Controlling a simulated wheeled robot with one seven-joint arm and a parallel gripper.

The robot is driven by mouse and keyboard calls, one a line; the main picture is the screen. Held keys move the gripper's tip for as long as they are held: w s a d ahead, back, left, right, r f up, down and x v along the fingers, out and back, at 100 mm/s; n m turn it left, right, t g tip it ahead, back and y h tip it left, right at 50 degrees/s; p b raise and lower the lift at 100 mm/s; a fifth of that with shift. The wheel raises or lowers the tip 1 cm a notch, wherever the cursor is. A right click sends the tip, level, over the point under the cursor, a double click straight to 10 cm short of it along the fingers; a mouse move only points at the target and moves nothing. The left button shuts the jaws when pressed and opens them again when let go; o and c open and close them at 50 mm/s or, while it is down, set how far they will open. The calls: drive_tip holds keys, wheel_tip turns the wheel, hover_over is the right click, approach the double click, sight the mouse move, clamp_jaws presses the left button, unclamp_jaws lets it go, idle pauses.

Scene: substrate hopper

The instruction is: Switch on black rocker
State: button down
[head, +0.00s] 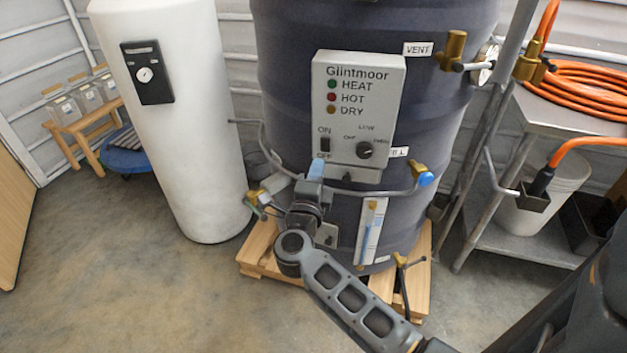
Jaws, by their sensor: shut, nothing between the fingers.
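The black rocker (325,145) is on the lower left of the light grey Glintmoor control panel (350,122), with ON printed above it and OFF below. I cannot tell which way the rocker is tilted. My gripper (316,166) is shut and empty, its light blue fingers pointing up at the panel's lower left edge. The fingertips show just below the rocker, beside the OFF label, and seem apart from the rocker. The depth between them is hard to judge.
A round black knob (365,150) is right of the rocker, below green, red and amber lamps. A grey pipe (385,192) with brass valves curves around the dark drum (290,60) below the panel. A white tank (185,130) stands left. Open floor lies front left.

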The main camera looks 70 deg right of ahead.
sight(325, 141)
drive_tip(key=x, duration=0.7)
drive_tip(key=shift+d+p, duration=0.15)
drive_tip(key=shift+p, duration=0.25)
